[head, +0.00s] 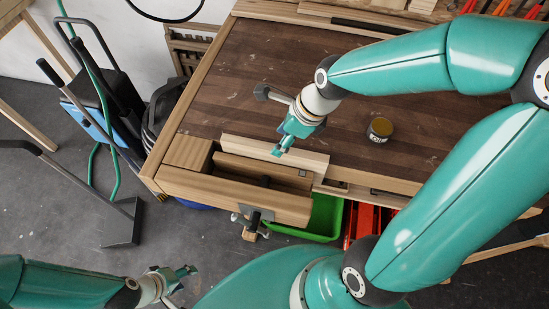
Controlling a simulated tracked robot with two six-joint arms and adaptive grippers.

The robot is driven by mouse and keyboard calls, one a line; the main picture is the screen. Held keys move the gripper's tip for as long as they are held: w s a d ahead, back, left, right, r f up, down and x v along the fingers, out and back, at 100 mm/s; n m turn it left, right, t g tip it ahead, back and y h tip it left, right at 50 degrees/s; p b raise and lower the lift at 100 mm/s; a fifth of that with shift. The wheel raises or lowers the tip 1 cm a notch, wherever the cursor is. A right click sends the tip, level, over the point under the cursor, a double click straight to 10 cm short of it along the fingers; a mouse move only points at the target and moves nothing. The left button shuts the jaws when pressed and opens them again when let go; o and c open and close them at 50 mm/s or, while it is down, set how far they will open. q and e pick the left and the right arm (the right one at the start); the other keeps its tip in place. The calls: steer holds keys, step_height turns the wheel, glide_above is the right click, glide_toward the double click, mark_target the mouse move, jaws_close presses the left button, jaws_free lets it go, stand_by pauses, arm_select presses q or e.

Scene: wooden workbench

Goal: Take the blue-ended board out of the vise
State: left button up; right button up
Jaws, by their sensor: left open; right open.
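A pale board (240,147) stands on edge in the wooden vise (230,198) at the bench's near left corner. I cannot make out a blue end on it; my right gripper covers part of it. My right gripper (280,150) is open, with its fingers pointing down over the middle of the board's top edge. I cannot tell whether they touch it. My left gripper (188,280) is open and empty, low in front of the bench and well away from the vise.
A small jar (380,129) stands on the dark bench top (230,85) to the right. The vise's handle (254,220) sticks out in front. A green bin (321,216) sits below the bench edge.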

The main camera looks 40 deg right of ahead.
mark_target(274, 161)
steer(key=shift+w+a+f, duration=0.15)
steer(key=shift+w+f, duration=0.1)
steer(key=shift+f, duration=0.35)
steer(key=x, duration=0.5)
steer(key=shift+s+f, duration=0.2)
steer(key=shift+s, duration=0.1)
steer(key=shift+c, duration=0.3)
jaws_close()
